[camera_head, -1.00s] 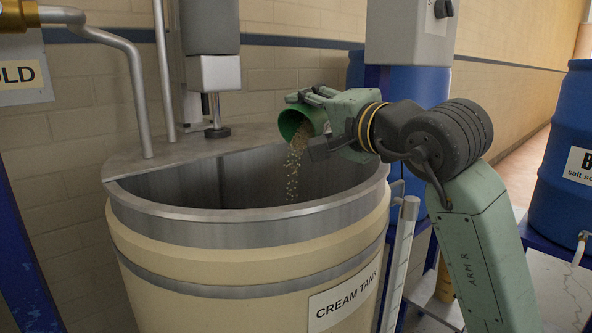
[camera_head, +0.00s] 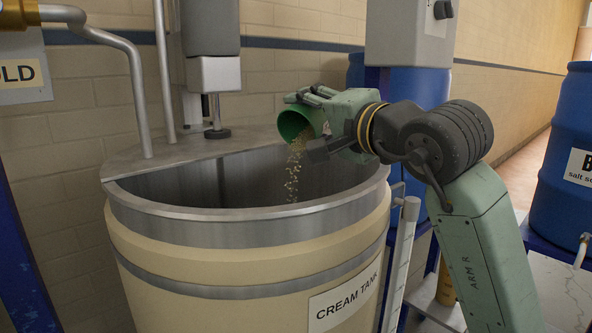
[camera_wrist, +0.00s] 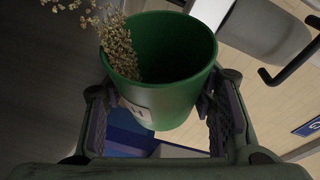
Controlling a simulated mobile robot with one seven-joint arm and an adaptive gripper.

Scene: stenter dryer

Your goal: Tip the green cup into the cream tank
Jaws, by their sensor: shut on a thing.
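The green cup (camera_head: 297,124) is tipped over the open mouth of the cream tank (camera_head: 250,268), its rim facing down and to the left. Tan granules (camera_head: 293,170) fall from it into the tank. My gripper (camera_head: 318,122) is shut on the cup above the right part of the opening. In the wrist view the cup (camera_wrist: 172,80) sits between the two fingers (camera_wrist: 165,115), with granules (camera_wrist: 118,45) spilling over its left rim. A white label with dark lettering shows partly on its side. The tank's bottom is hidden.
A half lid (camera_head: 180,152) covers the back of the tank, with a pipe (camera_head: 140,100) and a mixer head (camera_head: 215,75) above it. A sight tube (camera_head: 402,250) stands at the tank's right. A blue barrel (camera_head: 572,120) is at far right.

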